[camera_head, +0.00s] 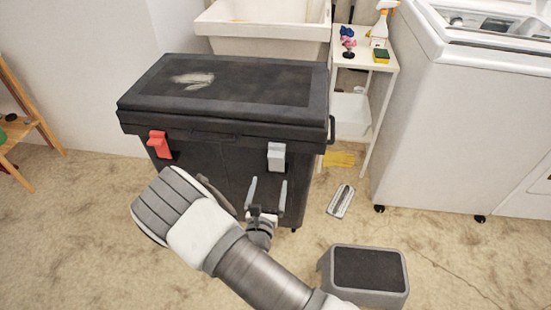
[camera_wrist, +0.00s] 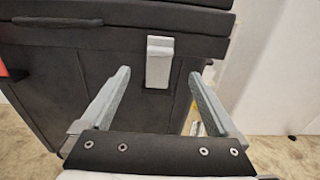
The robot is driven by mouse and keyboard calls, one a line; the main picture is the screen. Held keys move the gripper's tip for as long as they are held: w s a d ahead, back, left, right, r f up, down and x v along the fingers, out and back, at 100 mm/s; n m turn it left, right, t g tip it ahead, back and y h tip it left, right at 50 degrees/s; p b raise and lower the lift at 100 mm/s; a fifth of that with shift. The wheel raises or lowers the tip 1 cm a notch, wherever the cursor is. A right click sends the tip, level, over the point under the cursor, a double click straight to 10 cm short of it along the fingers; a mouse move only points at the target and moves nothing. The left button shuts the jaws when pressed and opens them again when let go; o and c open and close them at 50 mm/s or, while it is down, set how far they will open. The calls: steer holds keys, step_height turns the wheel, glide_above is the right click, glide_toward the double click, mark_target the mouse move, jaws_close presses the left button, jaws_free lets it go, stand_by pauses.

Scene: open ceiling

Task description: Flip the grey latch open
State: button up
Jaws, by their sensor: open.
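A black lidded chest (camera_head: 225,120) stands on the floor with its lid down. The grey latch (camera_head: 276,156) is on the right of its front face, just under the lid, and lies flat against the front. In the wrist view the grey latch (camera_wrist: 159,61) sits ahead, slightly above and between my fingertips. My gripper (camera_head: 268,181) is open and empty, with its fingers pointing at the chest front just below the latch. In the wrist view my gripper (camera_wrist: 163,75) spreads wider than the latch, and neither finger appears to touch it.
A red latch (camera_head: 159,144) is on the chest's left front. A grey step stool (camera_head: 364,275) stands on the floor at the lower right. A white shelf (camera_head: 372,62) and washer (camera_head: 460,110) are to the right. A brush-like item (camera_head: 341,201) lies on the floor.

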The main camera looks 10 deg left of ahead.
mark_target(275, 159)
steer(key=w+b, duration=0.1)
steer(key=w, duration=0.3)
steer(key=w+b, duration=0.1)
steer(key=w, duration=0.7)
steer(key=shift+w+a+b, duration=0.3)
steer(key=shift+a+b, duration=0.05)
steer(key=shift+b, duration=0.05)
jaws_close()
